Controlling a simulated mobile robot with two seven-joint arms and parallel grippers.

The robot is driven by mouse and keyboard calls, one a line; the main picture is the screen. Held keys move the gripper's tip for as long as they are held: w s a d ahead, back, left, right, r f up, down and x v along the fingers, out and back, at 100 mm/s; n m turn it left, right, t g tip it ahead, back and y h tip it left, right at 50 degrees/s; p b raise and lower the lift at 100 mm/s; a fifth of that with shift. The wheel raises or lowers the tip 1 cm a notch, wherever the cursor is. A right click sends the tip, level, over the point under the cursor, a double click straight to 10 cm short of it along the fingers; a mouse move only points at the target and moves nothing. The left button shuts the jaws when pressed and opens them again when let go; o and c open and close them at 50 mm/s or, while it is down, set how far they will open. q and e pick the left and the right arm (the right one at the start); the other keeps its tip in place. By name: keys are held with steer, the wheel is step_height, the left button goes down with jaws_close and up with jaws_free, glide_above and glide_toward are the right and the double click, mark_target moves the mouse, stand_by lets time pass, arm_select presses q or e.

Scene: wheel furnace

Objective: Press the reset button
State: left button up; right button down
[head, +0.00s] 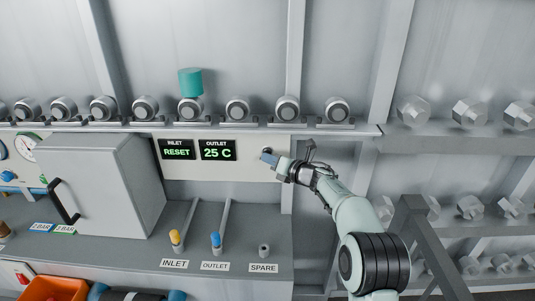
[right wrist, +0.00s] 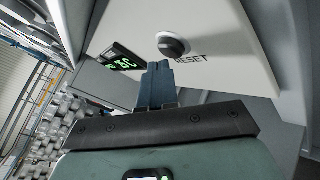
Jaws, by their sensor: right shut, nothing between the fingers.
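The reset button (right wrist: 172,46) is a round dark button on the white panel, with the word RESET printed beside it in the right wrist view. In the head view the button (head: 267,150) shows just above my right gripper's tips. My right gripper (head: 270,158) is shut and empty, its blue fingers pointing at the panel close to the button. In the right wrist view the fingertips (right wrist: 159,66) appear just below the button; I cannot tell whether they touch it. The inlet display (head: 177,150) reads RESET and the outlet display (head: 218,151) reads 25 C. My left gripper is not in view.
A grey furnace box (head: 95,185) with a black handle stands at left. Levers marked INLET (head: 175,240) and OUTLET (head: 215,242) rise from the bench below the panel. An orange bin (head: 52,288) is at lower left. Shelves of metal parts (head: 470,112) stand at right.

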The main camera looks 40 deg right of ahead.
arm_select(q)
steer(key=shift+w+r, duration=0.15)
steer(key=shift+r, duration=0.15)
arm_select(e)
steer(key=shift+w+d, duration=0.25)
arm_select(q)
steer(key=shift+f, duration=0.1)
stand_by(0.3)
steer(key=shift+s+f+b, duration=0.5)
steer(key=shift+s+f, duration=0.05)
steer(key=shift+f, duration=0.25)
arm_select(e)
steer(key=shift+s+a, duration=0.55)
steer(key=shift+s, duration=0.15)
arm_select(q)
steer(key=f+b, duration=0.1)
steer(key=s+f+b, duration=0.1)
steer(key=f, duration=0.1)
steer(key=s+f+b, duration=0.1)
steer(key=b, duration=0.1)
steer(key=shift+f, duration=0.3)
arm_select(e)
steer(key=s+a, duration=0.4)
steer(key=shift+s, duration=0.3)
